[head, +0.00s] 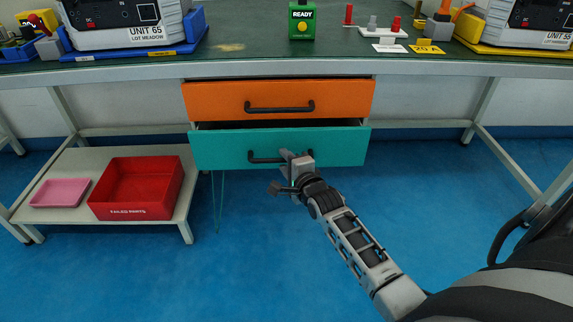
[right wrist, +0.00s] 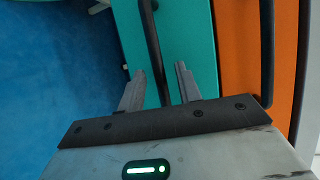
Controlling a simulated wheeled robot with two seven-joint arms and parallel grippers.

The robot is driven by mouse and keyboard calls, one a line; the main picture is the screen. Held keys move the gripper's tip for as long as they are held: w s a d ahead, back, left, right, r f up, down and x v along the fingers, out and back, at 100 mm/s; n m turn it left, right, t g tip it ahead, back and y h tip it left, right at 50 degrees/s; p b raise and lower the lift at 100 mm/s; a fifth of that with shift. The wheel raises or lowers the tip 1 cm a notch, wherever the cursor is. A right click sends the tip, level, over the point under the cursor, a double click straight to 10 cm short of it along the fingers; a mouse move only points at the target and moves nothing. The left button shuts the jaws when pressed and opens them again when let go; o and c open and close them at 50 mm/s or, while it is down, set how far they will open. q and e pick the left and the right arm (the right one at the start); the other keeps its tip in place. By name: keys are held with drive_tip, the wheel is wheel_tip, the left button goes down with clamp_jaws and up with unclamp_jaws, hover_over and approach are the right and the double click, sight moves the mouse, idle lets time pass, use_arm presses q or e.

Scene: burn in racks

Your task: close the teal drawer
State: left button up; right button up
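The teal drawer (head: 222,150) sits below an orange drawer under the workbench. It is pulled out partway, and a dark gap shows above its front. Its black bar handle (head: 262,158) runs across the middle of the front. My right gripper (head: 293,160) is at the right part of this handle. In the right wrist view, the teal front (right wrist: 190,35) fills the middle, and the handle (right wrist: 153,45) passes between the two fingers of my right gripper (right wrist: 160,80). The fingers are apart, with space on both sides of the bar. My left gripper is not in view.
The orange drawer (head: 220,100) above looks shut. A low shelf (head: 70,163) at left holds a red bin (head: 137,207) and a pink tray (head: 60,193). Bench legs stand on both sides. The blue floor in front of the drawers is clear.

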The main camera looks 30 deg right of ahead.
drive_tip(key=shift+c, duration=0.3)
clamp_jaws()
drive_tip(key=w+d, duration=0.1)
drive_tip(key=w+d+b, duration=0.1)
drive_tip(key=w, duration=0.1)
drive_tip(key=shift+w+d+r, duration=0.15)
drive_tip(key=shift+w+r, duration=0.05)
drive_tip(key=shift+w, duration=0.1)
drive_tip(key=shift+c, duration=0.9)
unclamp_jaws()
drive_tip(key=shift+o, duration=1.2)
drive_tip(key=shift+w+f, duration=0.1)
drive_tip(key=shift+w, duration=0.05)
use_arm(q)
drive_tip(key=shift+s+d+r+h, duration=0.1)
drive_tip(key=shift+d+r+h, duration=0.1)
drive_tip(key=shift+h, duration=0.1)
